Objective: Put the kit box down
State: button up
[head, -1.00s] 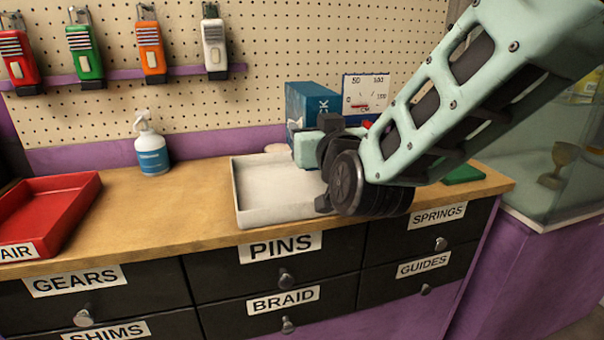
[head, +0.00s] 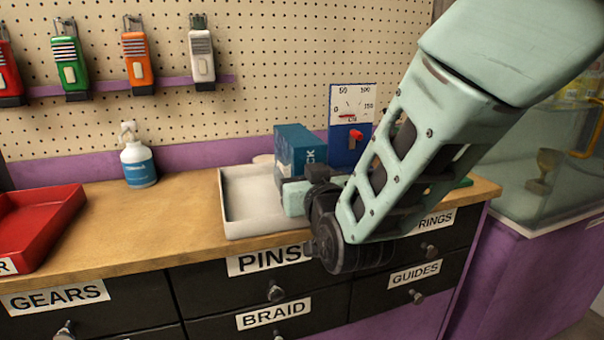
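The kit box (head: 298,150) is a blue carton with white lettering, upright over the back right part of a shallow white tray (head: 228,205) on the counter. My gripper (head: 297,195) is right in front of the box, on its near side. Its fingers are hidden behind its own body, but the box moves together with it, so it appears shut on the box. The box's lower edge is partly covered by the gripper, and I cannot tell whether it touches the tray or the counter.
A blue gauge stand (head: 345,150) with a red knob is close at the box's right. A red tray (head: 45,225) and a spray bottle (head: 138,165) stand on the left. The wooden counter (head: 165,220) between the trays is clear.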

jog(key=shift+r, duration=0.15)
jog(key=shift+s, duration=0.15)
jog(key=b+v, duration=0.2)
jog(key=v, duration=0.9)
jog(key=shift+s+b, duration=0.3)
jog(key=shift+s, duration=0.05)
jog(key=shift+d+r, duration=0.1)
jog(key=shift+d, duration=0.05)
